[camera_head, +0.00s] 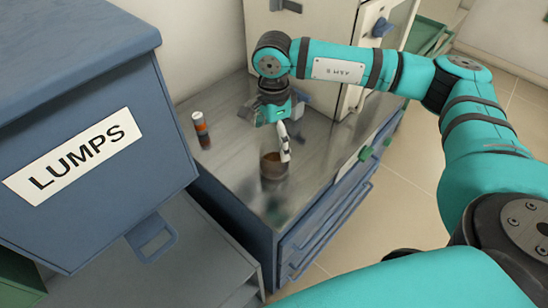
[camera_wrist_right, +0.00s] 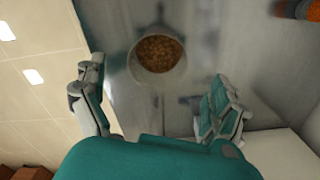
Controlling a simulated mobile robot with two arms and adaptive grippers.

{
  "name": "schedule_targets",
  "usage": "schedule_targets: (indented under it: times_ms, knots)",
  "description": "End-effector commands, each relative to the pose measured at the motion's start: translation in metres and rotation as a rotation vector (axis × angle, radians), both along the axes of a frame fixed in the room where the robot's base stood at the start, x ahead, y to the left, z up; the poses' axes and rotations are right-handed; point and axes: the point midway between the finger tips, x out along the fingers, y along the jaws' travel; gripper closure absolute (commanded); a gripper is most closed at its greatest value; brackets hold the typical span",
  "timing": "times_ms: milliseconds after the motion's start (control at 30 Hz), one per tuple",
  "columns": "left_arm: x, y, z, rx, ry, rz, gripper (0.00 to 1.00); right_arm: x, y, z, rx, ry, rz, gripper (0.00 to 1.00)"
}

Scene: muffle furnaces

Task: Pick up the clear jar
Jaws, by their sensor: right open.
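The clear jar (camera_head: 274,168) stands upright on the metal worktop near its front edge, with brown granular contents inside. In the right wrist view the jar (camera_wrist_right: 157,52) shows from above, open at the top, just beyond the fingertips and roughly centred between them. My right gripper (camera_head: 284,140) is above the jar in the head view, pointing down, with one finger overlapping the area behind it. In the wrist view its fingers (camera_wrist_right: 152,88) are spread wide with nothing between them. My left gripper is not in view.
A small orange bottle with a pale cap (camera_head: 201,130) stands left of the jar on the metal worktop (camera_head: 225,150). A blue bin labelled LUMPS (camera_head: 100,110) fills the left side. A pale furnace cabinet (camera_head: 320,25) stands behind. Drawers (camera_head: 325,225) lie below the worktop.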

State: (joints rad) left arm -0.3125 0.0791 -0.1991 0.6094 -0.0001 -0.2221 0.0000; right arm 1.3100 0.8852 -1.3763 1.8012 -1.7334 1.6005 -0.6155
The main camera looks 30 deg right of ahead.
Motion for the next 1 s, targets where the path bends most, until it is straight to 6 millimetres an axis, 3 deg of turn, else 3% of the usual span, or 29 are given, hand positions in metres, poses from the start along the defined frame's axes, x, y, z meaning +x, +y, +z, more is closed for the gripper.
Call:
schedule_targets:
  times_ms: [333, 533, 800, 1000]
  knots:
    - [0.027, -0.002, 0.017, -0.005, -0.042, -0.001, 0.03, -0.003, -0.002, -0.032, 0.000, 0.004, 0.001, 0.02]
    - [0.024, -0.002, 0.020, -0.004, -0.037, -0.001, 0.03, -0.002, -0.002, -0.057, 0.001, 0.000, 0.001, 0.02]
    - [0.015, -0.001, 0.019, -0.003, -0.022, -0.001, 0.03, -0.002, -0.002, -0.060, 0.001, 0.000, 0.001, 0.02]
    - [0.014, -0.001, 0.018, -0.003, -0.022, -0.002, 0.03, -0.002, -0.002, -0.060, 0.001, 0.000, 0.001, 0.28]
